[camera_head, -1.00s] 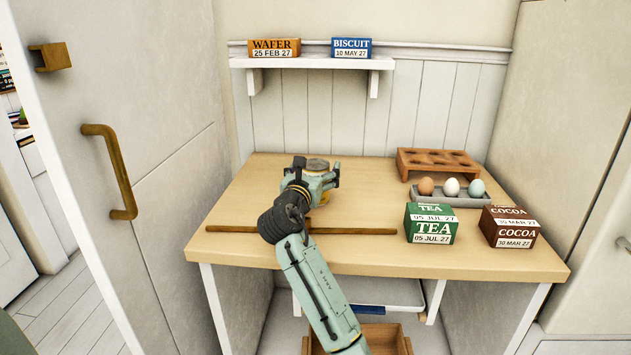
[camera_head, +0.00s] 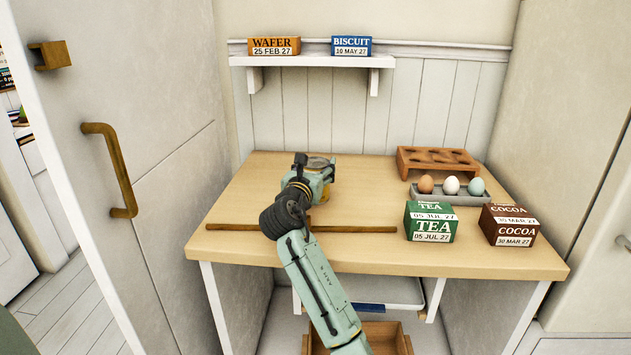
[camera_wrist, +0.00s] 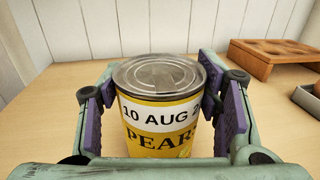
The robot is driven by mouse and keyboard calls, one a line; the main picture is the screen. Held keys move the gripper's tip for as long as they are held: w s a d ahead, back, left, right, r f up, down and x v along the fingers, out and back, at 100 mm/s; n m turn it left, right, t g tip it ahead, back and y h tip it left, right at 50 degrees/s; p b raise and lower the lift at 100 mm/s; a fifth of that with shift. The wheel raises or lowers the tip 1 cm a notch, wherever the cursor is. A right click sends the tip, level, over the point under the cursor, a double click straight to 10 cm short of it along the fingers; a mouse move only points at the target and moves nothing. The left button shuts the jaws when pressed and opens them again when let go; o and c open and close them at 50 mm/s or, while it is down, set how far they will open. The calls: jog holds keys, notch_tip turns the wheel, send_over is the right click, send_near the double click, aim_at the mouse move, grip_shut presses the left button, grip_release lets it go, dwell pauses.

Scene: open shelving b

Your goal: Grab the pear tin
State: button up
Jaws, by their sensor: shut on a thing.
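The pear tin (camera_wrist: 160,112) has a yellow label reading "PEAR", a white date strip with "10 AUG" and a grey metal lid. It stands upright between the purple pads of my gripper (camera_wrist: 160,105), which is shut on it from both sides. In the head view my gripper (camera_head: 316,172) is over the back middle of the wooden table (camera_head: 375,185). There the tin (camera_head: 327,182) is mostly hidden behind my gripper and wrist. I cannot tell if its base touches the table.
A wooden stick (camera_head: 352,229) lies across the table in front. At right are a brown egg holder (camera_head: 437,162), a grey tray (camera_head: 450,197) with three eggs, a green tea box (camera_head: 430,223) and a brown cocoa box (camera_head: 508,225). A shelf (camera_head: 312,63) with wafer and biscuit boxes is above.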

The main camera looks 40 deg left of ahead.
jog(key=c, duration=0.5)
jog(key=shift+c, duration=0.4)
jog(key=shift+r, duration=0.1)
